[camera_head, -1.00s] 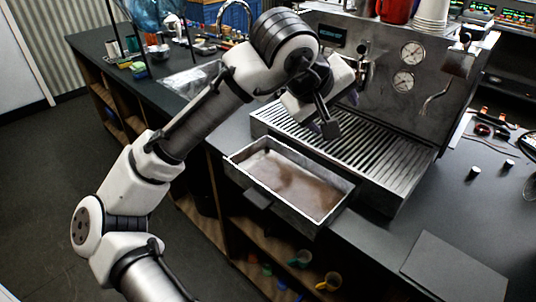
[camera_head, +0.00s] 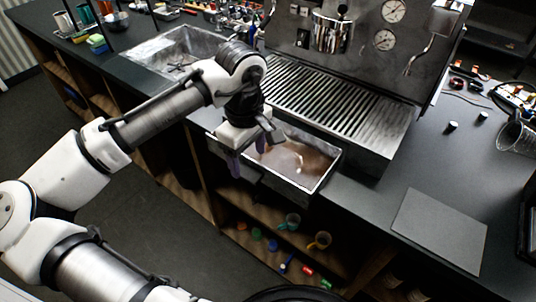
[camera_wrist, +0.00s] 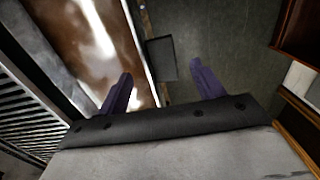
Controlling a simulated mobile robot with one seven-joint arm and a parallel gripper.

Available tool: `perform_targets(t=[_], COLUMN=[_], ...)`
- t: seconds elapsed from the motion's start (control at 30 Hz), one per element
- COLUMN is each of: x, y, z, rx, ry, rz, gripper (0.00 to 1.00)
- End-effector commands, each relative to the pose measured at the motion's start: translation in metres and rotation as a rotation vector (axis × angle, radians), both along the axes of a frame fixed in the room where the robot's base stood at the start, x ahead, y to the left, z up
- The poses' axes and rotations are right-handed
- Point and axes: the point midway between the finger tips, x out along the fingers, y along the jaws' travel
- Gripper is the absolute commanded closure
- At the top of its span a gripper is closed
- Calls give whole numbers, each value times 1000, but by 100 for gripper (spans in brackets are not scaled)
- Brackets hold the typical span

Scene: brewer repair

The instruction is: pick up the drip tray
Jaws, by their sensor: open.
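The drip tray (camera_head: 326,172) is a rectangular metal tray with brown liquid in it. It sticks out from under the slatted grate of the espresso machine, past the counter's front edge. In the wrist view, the tray (camera_wrist: 140,55) fills the upper left, and its dark flat handle (camera_wrist: 161,60) juts from its front wall. My gripper (camera_head: 247,155) points down over the tray's front left part, hiding the handle in the head view. Its purple fingers are open, and in the wrist view my gripper (camera_wrist: 160,72) has the handle between its fingertips in the picture. I cannot tell the height gap. Nothing is held.
The espresso machine's slatted grate (camera_head: 335,100) lies behind the tray. Open shelves below hold cups (camera_head: 320,240) and small coloured items. A flat grey slab (camera_head: 440,230) lies on the counter at right. A sink (camera_head: 175,48) is at left. The floor in front is clear.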

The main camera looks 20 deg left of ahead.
Motion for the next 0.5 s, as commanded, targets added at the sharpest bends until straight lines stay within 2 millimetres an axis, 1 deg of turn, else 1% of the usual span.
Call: perform_targets(t=[0.17, 0.4, 0.5], x=[-1, 0, 0], y=[1, 2, 2], z=[-11, -44, -52], rx=[0, -1, 0], ry=[1, 0, 0], rz=[-1, -1, -2], gripper=[33, 33, 33])
